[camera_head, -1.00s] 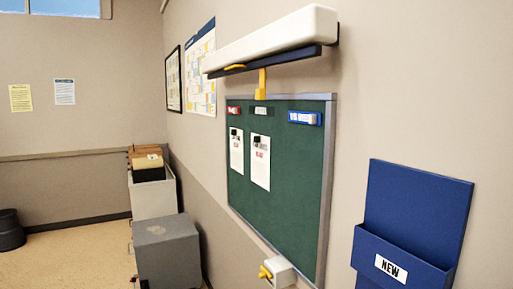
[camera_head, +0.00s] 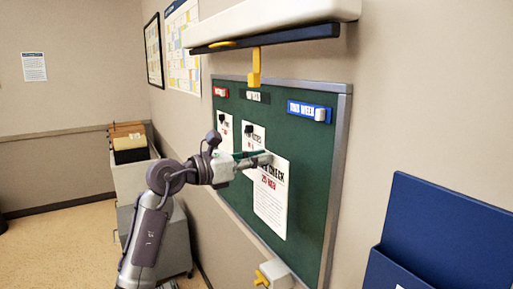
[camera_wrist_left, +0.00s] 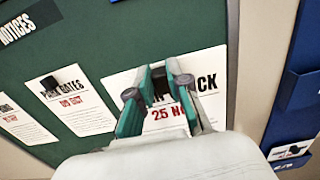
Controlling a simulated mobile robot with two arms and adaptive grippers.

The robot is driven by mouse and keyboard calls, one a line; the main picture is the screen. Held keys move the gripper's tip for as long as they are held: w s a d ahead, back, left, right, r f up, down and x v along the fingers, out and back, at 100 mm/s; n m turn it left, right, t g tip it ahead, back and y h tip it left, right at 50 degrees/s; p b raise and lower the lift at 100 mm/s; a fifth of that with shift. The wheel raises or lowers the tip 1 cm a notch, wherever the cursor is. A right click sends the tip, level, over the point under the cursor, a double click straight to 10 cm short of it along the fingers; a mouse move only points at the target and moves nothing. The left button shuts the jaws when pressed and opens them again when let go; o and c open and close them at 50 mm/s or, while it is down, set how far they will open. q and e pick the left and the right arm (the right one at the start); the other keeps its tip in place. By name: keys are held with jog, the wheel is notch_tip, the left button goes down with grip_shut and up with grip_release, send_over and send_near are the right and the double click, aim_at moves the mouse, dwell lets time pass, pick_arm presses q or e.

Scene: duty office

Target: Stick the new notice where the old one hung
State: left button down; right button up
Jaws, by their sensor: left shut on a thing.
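A white notice (camera_head: 271,205) with black and red print, ending "CHECK" and a date line, is at the green board (camera_head: 305,165), right of two hung notices. My left gripper (camera_head: 262,160) is shut at its top edge. In the left wrist view the fingers (camera_wrist_left: 160,80) close around a black piece at the notice's top and cover part of the heading. I cannot tell if the paper touches the board. The two hung notices (camera_head: 252,136) (camera_head: 224,130) have black clips at their tops. My right gripper is not in view.
Red (camera_head: 220,92), dark and blue "THIS WEEK" (camera_head: 309,110) labels line the board's top. A long white housing (camera_head: 270,22) with a yellow part (camera_head: 254,66) juts out above. A white box (camera_head: 274,274) sits below. A blue wall pocket (camera_head: 440,235) is at right.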

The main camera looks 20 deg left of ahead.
aim_at(299, 144)
pick_arm(q)
jog(key=shift+w+d+r, duration=0.1)
jog(key=shift+w+r, duration=0.45)
jog(key=shift+r, duration=0.05)
jog(key=p+x, duration=0.1)
jog(key=x, duration=0.4)
jog(key=shift+w+d+p, duration=0.2)
jog(key=shift+w+p, duration=0.05)
jog(key=shift+p, duration=0.15)
jog(key=shift+x, duration=0.8)
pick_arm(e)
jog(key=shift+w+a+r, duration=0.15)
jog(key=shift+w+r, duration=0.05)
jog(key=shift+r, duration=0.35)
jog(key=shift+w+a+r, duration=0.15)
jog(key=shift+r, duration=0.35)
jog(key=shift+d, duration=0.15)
pick_arm(q)
jog(key=shift+s, duration=0.15)
jog(key=shift+w+d, duration=0.25)
jog(key=shift+w, duration=0.05)
